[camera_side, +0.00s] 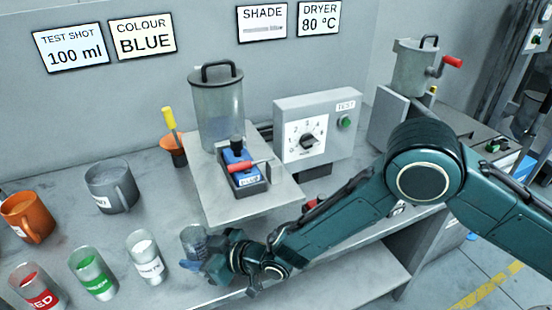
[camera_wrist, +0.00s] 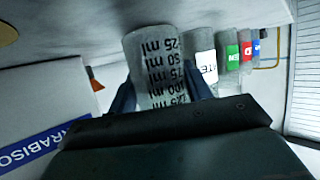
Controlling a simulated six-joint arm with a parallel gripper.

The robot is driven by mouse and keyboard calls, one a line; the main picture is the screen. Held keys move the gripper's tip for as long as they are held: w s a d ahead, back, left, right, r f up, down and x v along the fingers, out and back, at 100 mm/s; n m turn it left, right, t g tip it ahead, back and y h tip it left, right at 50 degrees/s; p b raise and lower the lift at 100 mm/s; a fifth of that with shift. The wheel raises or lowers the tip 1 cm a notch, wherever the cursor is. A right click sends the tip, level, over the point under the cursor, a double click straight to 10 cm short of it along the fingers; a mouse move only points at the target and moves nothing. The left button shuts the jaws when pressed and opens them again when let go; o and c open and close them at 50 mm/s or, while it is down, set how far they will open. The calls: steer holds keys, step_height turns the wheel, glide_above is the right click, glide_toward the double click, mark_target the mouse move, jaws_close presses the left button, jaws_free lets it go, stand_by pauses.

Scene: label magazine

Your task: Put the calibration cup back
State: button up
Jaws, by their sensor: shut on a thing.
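The calibration cup is a clear cup (camera_side: 193,238) with black ml marks, near the bench's front edge in the side view. In the wrist view the cup (camera_wrist: 155,62) stands between my two fingers, its scale upside down in the picture. My gripper (camera_side: 206,266) is shut on the cup from the right; it also shows in the wrist view (camera_wrist: 160,100). The cup looks about upright, with a faint bluish tint; I cannot tell whether it holds liquid or whether its base touches the bench.
White (camera_side: 147,258), green (camera_side: 94,274) and red (camera_side: 36,287) labelled cups stand to the left. A grey mug (camera_side: 111,188) and an orange mug (camera_side: 28,218) are behind them. The clear tank (camera_side: 217,110) and blue valve block (camera_side: 240,168) rise above a raised plate (camera_side: 275,200).

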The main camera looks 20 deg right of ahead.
steer(key=shift+f, duration=0.2)
steer(key=o, duration=1.1)
steer(key=shift+r, duration=0.15)
steer(key=shift+v, duration=6)
